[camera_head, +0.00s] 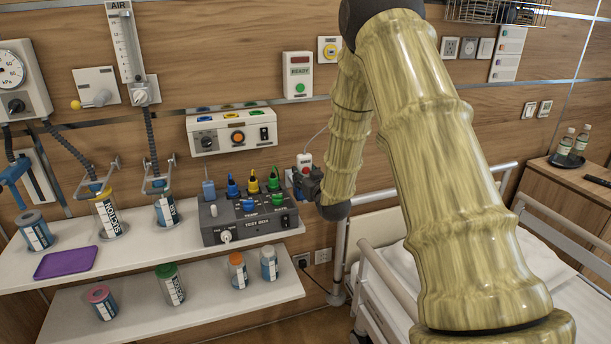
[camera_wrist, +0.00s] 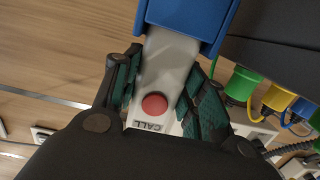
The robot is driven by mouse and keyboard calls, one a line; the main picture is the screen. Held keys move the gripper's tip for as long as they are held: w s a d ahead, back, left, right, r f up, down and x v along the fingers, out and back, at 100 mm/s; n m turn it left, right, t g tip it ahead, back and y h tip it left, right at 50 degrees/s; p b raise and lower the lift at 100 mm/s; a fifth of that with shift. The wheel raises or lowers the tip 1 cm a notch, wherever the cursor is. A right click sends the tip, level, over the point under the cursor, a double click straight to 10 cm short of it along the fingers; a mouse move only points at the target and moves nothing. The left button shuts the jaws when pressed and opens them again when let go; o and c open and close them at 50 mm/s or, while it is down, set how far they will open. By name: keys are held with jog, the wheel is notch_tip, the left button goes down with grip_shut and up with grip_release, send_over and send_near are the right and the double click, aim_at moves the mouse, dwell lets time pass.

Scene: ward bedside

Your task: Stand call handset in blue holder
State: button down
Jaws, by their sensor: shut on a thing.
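The call handset (camera_wrist: 177,75) is white with a red button and the word CALL. My gripper (camera_wrist: 165,105) is shut on its sides in the wrist view. The blue holder (camera_wrist: 190,15) is at the top edge of that view. The handset's far end meets the holder's edge and passes out of sight there; how deep it sits I cannot tell. In the head view, the handset's top (camera_head: 305,160) shows above my gripper (camera_head: 304,180), just right of the test box. I cannot make out the holder clearly in that view.
The grey test box (camera_head: 250,222), with several coloured plugs, stands close left of my gripper on the white shelf (camera_head: 60,270). Bottles and a purple tray (camera_head: 66,262) are further left. The bed rail (camera_head: 385,272) is to the right. A thin cord (camera_head: 317,138) rises from the handset.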

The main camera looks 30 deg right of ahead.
jog(key=shift+f+b, duration=0.35)
jog(key=shift+f, duration=0.2)
